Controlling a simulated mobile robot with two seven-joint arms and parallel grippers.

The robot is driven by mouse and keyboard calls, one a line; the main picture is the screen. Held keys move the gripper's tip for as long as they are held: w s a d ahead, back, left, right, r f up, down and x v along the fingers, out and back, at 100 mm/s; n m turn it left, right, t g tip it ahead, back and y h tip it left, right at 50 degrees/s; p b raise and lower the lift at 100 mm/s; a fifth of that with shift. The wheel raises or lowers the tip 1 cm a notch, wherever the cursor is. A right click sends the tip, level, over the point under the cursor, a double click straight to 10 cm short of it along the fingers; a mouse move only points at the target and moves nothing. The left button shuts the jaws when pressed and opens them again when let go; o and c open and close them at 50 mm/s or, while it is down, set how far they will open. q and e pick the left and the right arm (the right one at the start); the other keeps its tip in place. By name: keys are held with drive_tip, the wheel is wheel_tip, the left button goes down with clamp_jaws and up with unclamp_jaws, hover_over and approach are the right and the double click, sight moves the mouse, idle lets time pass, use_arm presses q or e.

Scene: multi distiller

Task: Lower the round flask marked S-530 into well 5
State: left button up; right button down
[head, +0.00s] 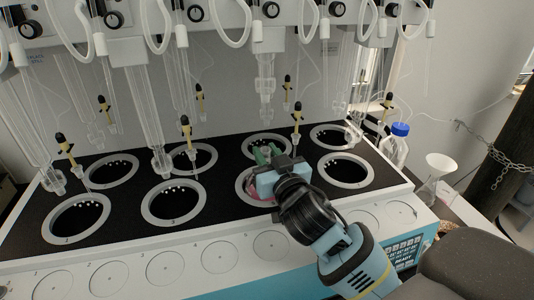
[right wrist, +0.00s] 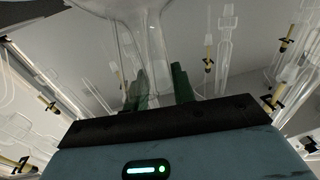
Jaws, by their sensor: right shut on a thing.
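My right gripper (head: 264,156) is over the front-row well third from the left, well 5 (head: 240,194), by its place in the row. Its green fingers are shut on the neck of a clear glass flask. Pink contents of the round flask (head: 263,190) show within the well's ring, below the gripper. The gripper hides most of the flask, and I cannot tell how deep it sits. In the right wrist view, the clear flask neck (right wrist: 153,50) stands between the green fingers (right wrist: 160,90). No S-530 marking is readable. My left gripper is not in view.
Open wells stand around, among them well 3 (head: 148,208), the well behind (head: 250,144) and the right front well (head: 370,176). Glass condensers (head: 265,75) and yellow-black clamps (head: 297,118) hang close above. A blue-capped bottle (head: 397,146) and a funnel (head: 439,164) stand right.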

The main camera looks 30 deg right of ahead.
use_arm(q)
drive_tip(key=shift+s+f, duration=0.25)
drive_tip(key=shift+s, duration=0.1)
use_arm(e)
drive_tip(key=shift+s+a+f, duration=0.1)
drive_tip(key=shift+s+f, duration=0.05)
drive_tip(key=shift+f, duration=0.45)
drive_tip(key=shift+s+f, duration=0.15)
drive_tip(key=shift+f, duration=0.45)
idle(0.4)
drive_tip(key=c, duration=1.1)
unclamp_jaws()
drive_tip(key=shift+s+a+f, duration=0.15)
drive_tip(key=shift+s, duration=0.4)
drive_tip(key=s, duration=0.2)
drive_tip(key=s+r, duration=0.1)
drive_tip(key=s, duration=0.1)
drive_tip(key=s+b, duration=0.1)
drive_tip(key=s, duration=0.1)
drive_tip(key=shift+a+r, duration=0.15)
drive_tip(key=shift+a, duration=0.1)
drive_tip(key=shift+s+r, duration=0.15)
drive_tip(key=shift+s, duration=0.15)
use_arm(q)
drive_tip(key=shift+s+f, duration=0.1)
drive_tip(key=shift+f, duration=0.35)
use_arm(e)
drive_tip(key=shift+s+r, duration=0.1)
